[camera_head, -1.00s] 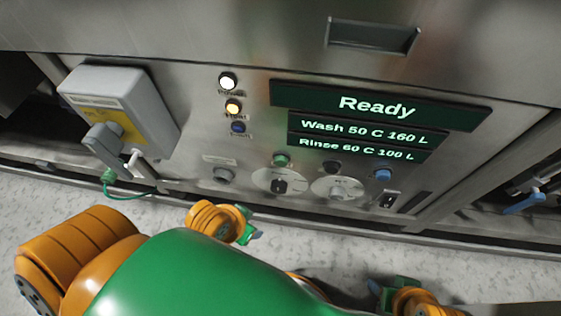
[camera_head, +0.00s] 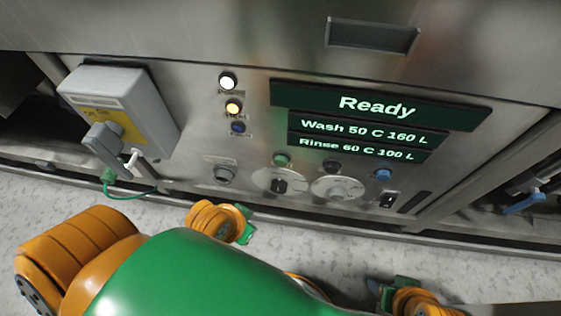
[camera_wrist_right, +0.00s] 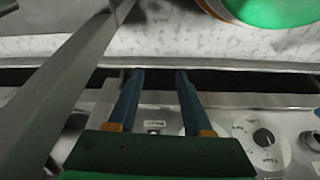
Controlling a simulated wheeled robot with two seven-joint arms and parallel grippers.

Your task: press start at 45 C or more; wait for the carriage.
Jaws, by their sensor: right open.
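The display (camera_head: 378,105) reads "Ready", with "Wash 50 C 160 L" and "Rinse 60 C 100 L" on the lines below. Under it are a green button (camera_head: 281,160), a black button (camera_head: 331,166) and a blue button (camera_head: 383,174); their labels are too small to read. My left gripper (camera_head: 248,226) is in front of the panel's lower edge, apart from the buttons; its jaw opening is unclear. My right gripper (camera_head: 383,291) is low, away from the panel. In the right wrist view, its two fingers (camera_wrist_right: 160,73) are apart with nothing between them.
Two dials, left (camera_head: 279,184) and right (camera_head: 338,188), sit below the buttons. A white lamp (camera_head: 228,80) and an amber lamp (camera_head: 233,106) are lit; a blue lamp (camera_head: 238,127) looks dim. A grey box (camera_head: 120,105) projects at the left. Speckled floor lies in front.

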